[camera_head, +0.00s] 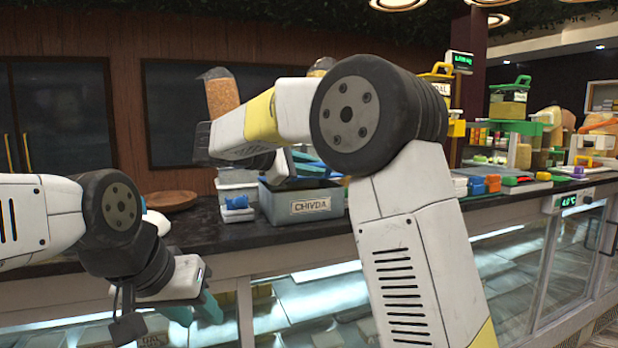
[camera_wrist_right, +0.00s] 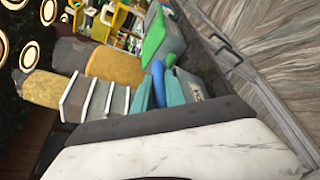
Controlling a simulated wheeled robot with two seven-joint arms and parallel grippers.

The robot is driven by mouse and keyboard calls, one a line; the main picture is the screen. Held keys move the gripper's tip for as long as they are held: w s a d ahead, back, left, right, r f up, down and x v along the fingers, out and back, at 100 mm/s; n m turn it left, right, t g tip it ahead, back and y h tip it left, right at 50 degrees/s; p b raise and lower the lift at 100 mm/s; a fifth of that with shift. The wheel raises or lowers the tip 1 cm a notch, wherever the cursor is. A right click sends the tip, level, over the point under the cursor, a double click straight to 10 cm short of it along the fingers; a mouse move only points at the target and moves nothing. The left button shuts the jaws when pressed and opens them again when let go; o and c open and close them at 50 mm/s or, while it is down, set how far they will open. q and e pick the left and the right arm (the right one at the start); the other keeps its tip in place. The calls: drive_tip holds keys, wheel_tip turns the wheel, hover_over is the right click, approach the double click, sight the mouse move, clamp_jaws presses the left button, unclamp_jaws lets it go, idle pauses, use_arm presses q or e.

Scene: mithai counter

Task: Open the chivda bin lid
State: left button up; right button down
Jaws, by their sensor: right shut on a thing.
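The grey chivda bin (camera_head: 275,206), with a white CHIVDA label, stands on the dark counter in the head view. My right forearm partly hides its top. A blue piece (camera_head: 308,160), seemingly the lid's handle, shows just above the bin; I cannot tell how far the lid is raised.
A wooden plate (camera_head: 171,200) lies on the counter left of the bin. Coloured boxes and tools crowd the right. Glass display cases (camera_head: 510,260) are below the counter.

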drive_tip(key=shift+n, duration=0.4)
drive_tip(key=w+r, duration=0.1)
drive_tip(key=r, duration=0.1)
drive_tip(key=w+r, duration=0.1)
drive_tip(key=r, duration=0.1)
drive_tip(key=w+a+r, duration=0.1)
drive_tip(key=r, duration=0.1)
drive_tip(key=shift+w+r, duration=0.1)
drive_tip(key=shift+r, duration=0.05)
drive_tip(key=shift+w+a+r, duration=0.25)
drive_tip(key=shift+w+r, duration=0.45)
drive_tip(key=shift+r, duration=0.1)
drive_tip(key=c, duration=1.4)
unclamp_jaws()
drive_tip(key=shift+v, duration=3.9)
drive_tip(key=shift+w+a, duration=0.1)
drive_tip(key=shift+c, duration=0.2)
